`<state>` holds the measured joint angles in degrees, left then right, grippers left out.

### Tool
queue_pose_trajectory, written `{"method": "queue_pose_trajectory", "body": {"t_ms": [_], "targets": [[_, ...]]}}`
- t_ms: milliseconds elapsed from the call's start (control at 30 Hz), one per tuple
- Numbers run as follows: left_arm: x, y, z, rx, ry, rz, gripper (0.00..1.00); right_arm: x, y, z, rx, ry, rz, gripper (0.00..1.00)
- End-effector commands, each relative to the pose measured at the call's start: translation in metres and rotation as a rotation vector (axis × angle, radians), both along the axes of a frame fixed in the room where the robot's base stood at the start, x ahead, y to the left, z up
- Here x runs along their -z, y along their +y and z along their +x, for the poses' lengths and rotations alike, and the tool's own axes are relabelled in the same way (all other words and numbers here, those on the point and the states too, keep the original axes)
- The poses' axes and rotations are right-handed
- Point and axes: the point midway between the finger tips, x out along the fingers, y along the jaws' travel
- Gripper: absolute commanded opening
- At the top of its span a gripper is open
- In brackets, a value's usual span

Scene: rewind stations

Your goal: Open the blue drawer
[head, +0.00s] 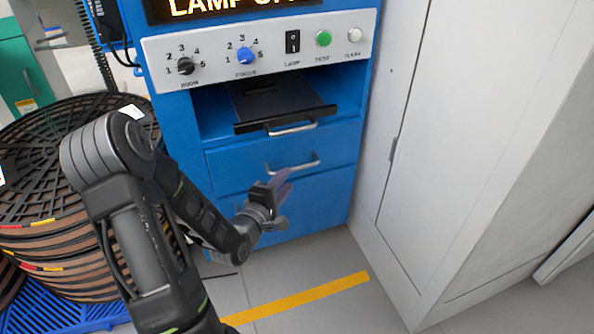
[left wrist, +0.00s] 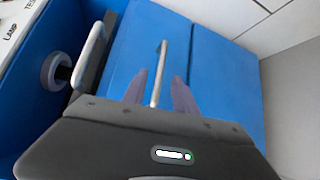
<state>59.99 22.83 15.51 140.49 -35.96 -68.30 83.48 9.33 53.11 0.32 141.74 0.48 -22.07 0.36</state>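The blue drawer (head: 232,163) is a blue front in the blue cabinet, closed, with a silver bar handle (head: 305,165). My left gripper (head: 281,178) is at the left part of this handle, its purple-grey fingers pointing at the drawer front. In the left wrist view the two fingers of the gripper (left wrist: 158,92) are apart, with the handle (left wrist: 162,62) showing in the gap between them. I cannot tell whether they touch the bar. The drawer front also shows there (left wrist: 133,45). My right gripper is not in view.
Above the drawer a black tray (head: 285,105) with its own handle (head: 290,128) sticks out. A panel of knobs and buttons (head: 260,50) is higher up. A pale cabinet (head: 460,130) stands close on the right, stacked brown reels (head: 60,235) on the left. Floor with a yellow stripe (head: 300,298) is clear.

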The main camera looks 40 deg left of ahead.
Motion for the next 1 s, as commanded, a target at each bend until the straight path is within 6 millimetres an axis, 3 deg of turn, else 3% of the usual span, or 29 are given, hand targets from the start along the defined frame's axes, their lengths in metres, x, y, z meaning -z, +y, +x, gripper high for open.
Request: {"method": "queue_pose_trajectory", "body": {"t_ms": [267,633,1000], "targets": [[0.005,0.002,0.017,0.002,0.000,0.001,0.34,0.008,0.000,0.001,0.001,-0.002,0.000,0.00],[0.012,0.011,0.069,0.001,0.000,0.001,0.34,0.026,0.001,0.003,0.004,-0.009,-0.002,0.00],[0.012,0.013,0.077,0.000,0.002,0.001,0.34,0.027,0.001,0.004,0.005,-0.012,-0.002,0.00]]}}
